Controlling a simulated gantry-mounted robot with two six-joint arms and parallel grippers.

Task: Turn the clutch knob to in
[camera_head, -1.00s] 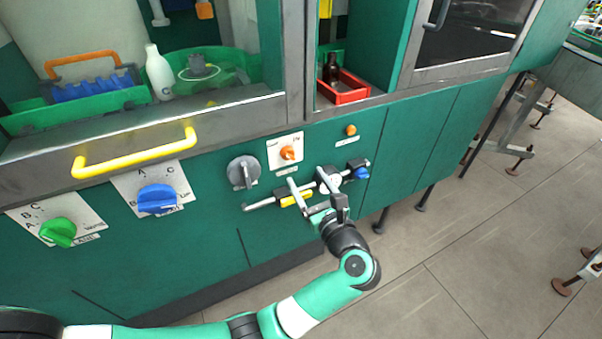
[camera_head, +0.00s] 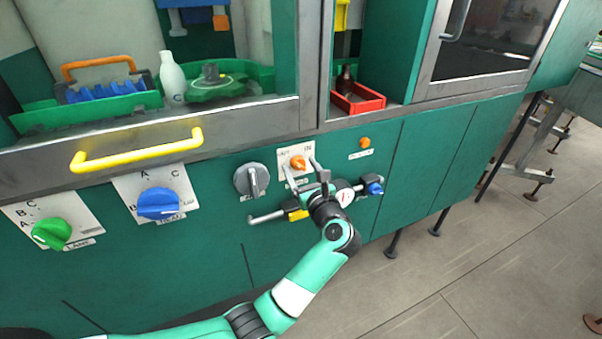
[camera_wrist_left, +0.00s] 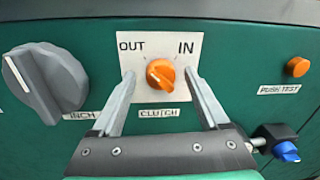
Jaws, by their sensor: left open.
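The clutch knob is a small orange knob (camera_head: 298,162) on a white plate on the green panel. In the left wrist view the knob (camera_wrist_left: 160,74) sits mid-picture, above the CLUTCH label, with OUT at the plate's upper left and IN at its upper right. Its pale mark appears to point up and left, toward OUT. My left gripper (camera_head: 302,170) is open in front of the plate. In the wrist view its two fingers (camera_wrist_left: 160,88) stand on either side of the knob, with clear gaps. Whether the tips touch the plate I cannot tell. My right gripper is not in view.
A grey INCH knob (camera_head: 251,180) is left of the plate; an orange PUSH TEST button (camera_head: 365,142) is right. Below are a lever bar (camera_head: 266,217) and a blue knob (camera_head: 375,189). A yellow handle (camera_head: 138,152) juts out at left.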

